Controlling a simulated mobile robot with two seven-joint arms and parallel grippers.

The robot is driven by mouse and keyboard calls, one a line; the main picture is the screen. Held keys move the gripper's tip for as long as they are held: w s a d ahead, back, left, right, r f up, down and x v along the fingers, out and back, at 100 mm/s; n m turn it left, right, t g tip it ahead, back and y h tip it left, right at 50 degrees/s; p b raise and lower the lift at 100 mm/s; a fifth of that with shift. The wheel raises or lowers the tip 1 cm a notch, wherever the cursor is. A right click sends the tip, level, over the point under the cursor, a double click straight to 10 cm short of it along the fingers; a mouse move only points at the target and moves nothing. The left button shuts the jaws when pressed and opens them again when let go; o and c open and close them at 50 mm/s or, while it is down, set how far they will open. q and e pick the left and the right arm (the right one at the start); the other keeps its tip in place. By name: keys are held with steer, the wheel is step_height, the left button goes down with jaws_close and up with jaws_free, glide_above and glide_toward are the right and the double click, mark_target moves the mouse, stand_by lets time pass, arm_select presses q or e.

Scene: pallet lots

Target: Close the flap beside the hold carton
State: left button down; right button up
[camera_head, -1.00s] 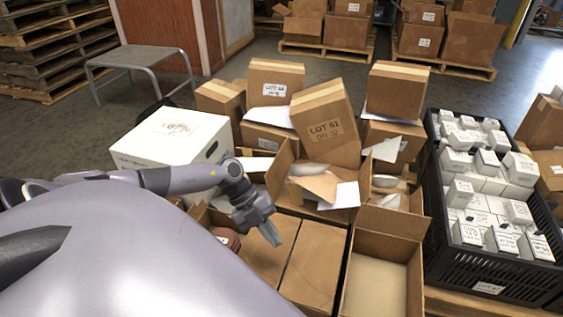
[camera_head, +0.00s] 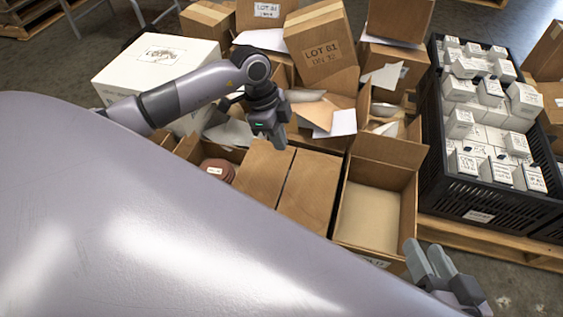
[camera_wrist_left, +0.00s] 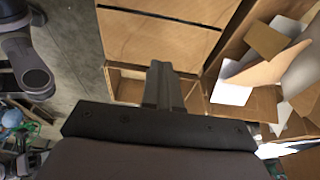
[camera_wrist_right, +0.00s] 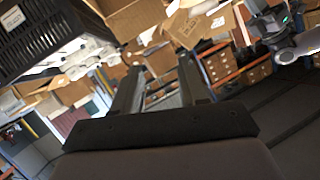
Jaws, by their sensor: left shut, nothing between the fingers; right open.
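An open brown carton (camera_head: 410,205) with a partly hidden label on its near wall stands right of two brown panels. I take it for the hold carton, though the label is hard to read. The left panel (camera_head: 264,176) and right panel (camera_head: 308,195) look flat, side by side, with a thin dark seam between them. My left gripper (camera_head: 280,141) is shut and empty at the panels' far edge; I cannot tell if it touches. In the left wrist view its fingers (camera_wrist_left: 163,72) are together near the panels (camera_wrist_left: 165,40). My right gripper (camera_head: 428,250) is open, right of the carton's near corner.
A reddish-brown round item (camera_head: 217,170) sits in a compartment left of the panels. A white box (camera_head: 150,70), a tilted LOT 61 carton (camera_head: 322,50) and loose papers crowd the far side. A black crate (camera_head: 480,200) of small white boxes stands at right.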

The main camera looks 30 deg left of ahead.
arm_select(q)
steer(key=b, duration=0.2)
glide_toward(291, 183)
steer(key=b+x, duration=0.4)
steer(key=x, duration=0.1)
steer(key=shift+w+d+f, duration=0.1)
steer(key=shift+d+f, duration=0.15)
steer(key=shift+f+b, duration=0.4)
arm_select(e)
steer(key=d+n+t, duration=0.1)
steer(key=s+d+n+t+h, duration=0.1)
steer(key=d, duration=0.1)
steer(key=shift+d+f+t, duration=0.15)
steer(key=shift+d+t, duration=0.15)
steer(key=shift+t, duration=0.1)
